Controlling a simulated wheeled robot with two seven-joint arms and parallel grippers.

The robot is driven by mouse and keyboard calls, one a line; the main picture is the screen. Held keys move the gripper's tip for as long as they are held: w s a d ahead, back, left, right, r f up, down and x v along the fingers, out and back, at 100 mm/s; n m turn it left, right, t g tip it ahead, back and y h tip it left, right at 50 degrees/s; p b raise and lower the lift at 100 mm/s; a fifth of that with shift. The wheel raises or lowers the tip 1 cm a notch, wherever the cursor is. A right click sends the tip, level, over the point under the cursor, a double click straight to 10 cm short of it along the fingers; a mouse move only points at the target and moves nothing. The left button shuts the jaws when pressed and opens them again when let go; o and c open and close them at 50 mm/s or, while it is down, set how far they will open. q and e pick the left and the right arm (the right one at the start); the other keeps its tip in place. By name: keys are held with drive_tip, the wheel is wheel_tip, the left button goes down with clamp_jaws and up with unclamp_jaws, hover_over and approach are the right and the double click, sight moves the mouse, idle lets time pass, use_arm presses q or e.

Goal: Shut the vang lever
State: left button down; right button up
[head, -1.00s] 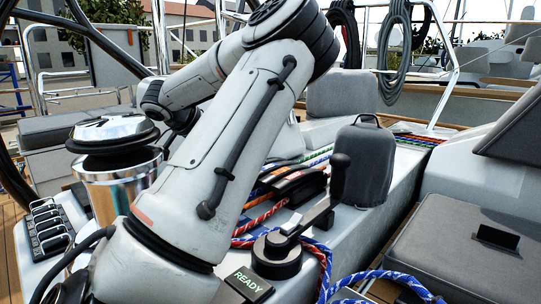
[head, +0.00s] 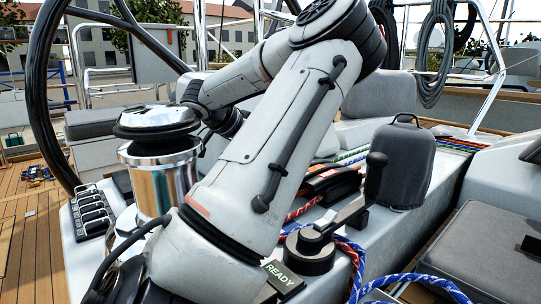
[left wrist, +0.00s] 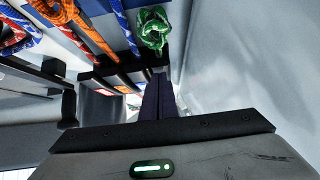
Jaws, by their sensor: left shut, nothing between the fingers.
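My left arm crosses the middle of the head view, and its upper link covers part of the rope clutch bank. Black clutch levers with an orange-marked body (head: 325,182) show just right of the arm. I cannot tell which lever is the vang's. My left gripper is hidden behind my arm in the head view. In the left wrist view my left gripper (left wrist: 157,100) is shut and empty, its dark fingers together near dark clutch parts (left wrist: 110,80). A green rope (left wrist: 153,28) and an orange rope (left wrist: 70,25) lie beyond the fingers. My right gripper is not in view.
A chrome winch (head: 160,180) stands left of my arm. A black winch handle (head: 375,185) stands right of it, near a grey covered block (head: 400,165). A READY display (head: 283,277) and a blue rope (head: 425,283) are in front. A switch panel (head: 93,210) is at the left.

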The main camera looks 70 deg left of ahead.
use_arm(q)
drive_tip(key=s+f+p+v, duration=0.1)
drive_tip(key=p+v, duration=0.3)
drive_tip(key=v, duration=0.7)
drive_tip(key=shift+s+d, duration=0.25)
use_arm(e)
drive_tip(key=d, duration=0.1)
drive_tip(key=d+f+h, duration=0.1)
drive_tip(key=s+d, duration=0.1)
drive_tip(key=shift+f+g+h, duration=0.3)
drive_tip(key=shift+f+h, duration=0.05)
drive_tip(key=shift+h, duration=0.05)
